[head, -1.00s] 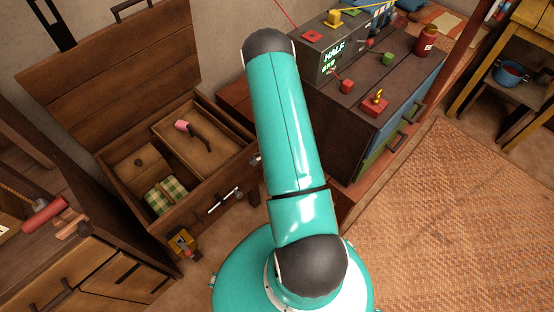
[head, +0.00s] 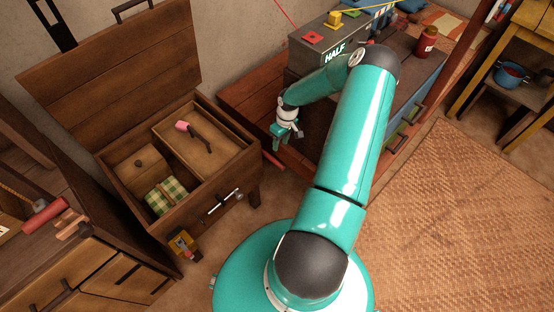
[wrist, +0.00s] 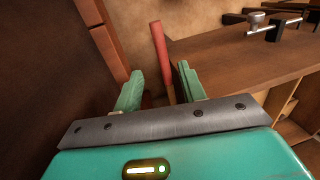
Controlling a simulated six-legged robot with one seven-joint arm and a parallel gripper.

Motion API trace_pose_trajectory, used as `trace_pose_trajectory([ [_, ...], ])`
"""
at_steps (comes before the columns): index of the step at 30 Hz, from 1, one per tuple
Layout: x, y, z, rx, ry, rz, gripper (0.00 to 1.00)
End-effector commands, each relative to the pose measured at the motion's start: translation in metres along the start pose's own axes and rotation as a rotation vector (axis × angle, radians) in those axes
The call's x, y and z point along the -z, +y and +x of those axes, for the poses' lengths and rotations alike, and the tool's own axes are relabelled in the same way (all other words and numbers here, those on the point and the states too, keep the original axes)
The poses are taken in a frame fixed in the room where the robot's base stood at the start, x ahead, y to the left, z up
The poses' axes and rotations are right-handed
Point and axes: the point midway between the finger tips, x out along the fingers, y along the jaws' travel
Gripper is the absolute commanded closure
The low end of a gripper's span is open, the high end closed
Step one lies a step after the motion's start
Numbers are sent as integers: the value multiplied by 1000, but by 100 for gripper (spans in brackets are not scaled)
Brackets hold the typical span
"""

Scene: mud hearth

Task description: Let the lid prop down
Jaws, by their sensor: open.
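The wooden chest (head: 215,195) stands at the left with its plank lid (head: 120,65) raised and leaning back. A red-ended bar (head: 273,160) shows at the chest's right side; I cannot tell for certain whether it is the lid prop. In the wrist view a red-handled stick (wrist: 160,48) stands beyond my fingers, between them in the picture and apart from both. My gripper (head: 277,140) is open and empty, pointing down to the right of the chest; its two green fingers show in the wrist view (wrist: 160,86).
Inside the chest are a tray with a pink-tipped dark bar (head: 192,129) and a green checked cloth (head: 166,195). A metal latch (head: 222,201) is on its front. A cabinet (head: 420,75) stands right of my arm. A woven mat (head: 450,220) covers open floor.

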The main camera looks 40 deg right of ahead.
Motion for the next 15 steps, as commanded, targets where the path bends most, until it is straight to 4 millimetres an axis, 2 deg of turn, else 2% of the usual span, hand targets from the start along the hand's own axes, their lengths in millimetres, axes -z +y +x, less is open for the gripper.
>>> trace_pose_trajectory([
  [1,0,-1,12,4,-1,0,59],
  [9,0,-1,66,3,0,2,59],
  [15,0,-1,96,2,-1,3,59],
])
